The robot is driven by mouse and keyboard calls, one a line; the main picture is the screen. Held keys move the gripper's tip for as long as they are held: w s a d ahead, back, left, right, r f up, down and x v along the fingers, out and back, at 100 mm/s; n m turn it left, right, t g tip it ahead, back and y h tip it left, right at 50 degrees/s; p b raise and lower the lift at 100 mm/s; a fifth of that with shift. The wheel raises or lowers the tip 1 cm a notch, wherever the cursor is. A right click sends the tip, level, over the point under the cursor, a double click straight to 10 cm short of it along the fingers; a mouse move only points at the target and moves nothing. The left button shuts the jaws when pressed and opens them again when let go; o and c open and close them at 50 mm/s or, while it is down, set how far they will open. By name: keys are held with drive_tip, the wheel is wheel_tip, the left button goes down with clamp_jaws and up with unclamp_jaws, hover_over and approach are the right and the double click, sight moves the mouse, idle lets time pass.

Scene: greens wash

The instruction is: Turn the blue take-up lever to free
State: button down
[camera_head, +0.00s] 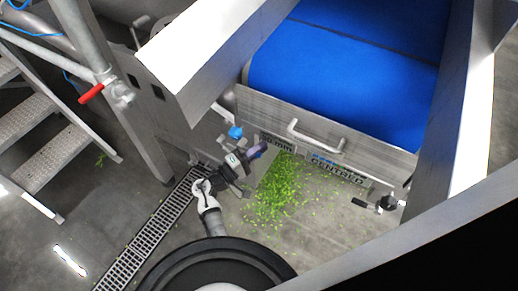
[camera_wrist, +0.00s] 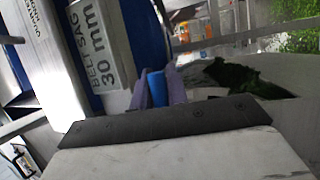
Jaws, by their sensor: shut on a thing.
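In the wrist view the blue take-up lever (camera_wrist: 156,88) shows as a short blue piece between the two purple-grey fingers of my gripper (camera_wrist: 158,86). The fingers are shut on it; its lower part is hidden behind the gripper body. In the head view my gripper (camera_head: 258,150) reaches the lower left of the conveyor end, beside the side frame. The held part is too small to make out there. A blue knob (camera_head: 235,131) shows just above and left of the fingers; I cannot tell whether it belongs to the same lever.
The blue belt (camera_head: 345,85) lies above an end plate with a handle (camera_head: 316,137). Labels read "BELT SAG 30 mm" (camera_wrist: 95,45) and "CENTRED" (camera_head: 338,172). Green leaf scraps (camera_head: 280,195) cover the floor. A black-handled crank (camera_head: 378,204) is at right, a red handle (camera_head: 91,93) at left.

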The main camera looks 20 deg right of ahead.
drive_tip(key=shift+f, duration=0.15)
drive_tip(key=w+a+f+m+y+b, duration=0.3)
drive_tip(key=f+m+y+b, duration=0.3)
drive_tip(key=m+b, duration=0.8)
drive_tip(key=shift+w+a+m+t+y+b, duration=0.35)
drive_tip(key=shift+w+y+b, duration=0.4)
drive_tip(key=shift+b, duration=2.35)
drive_tip(key=c, duration=1.4)
unclamp_jaws()
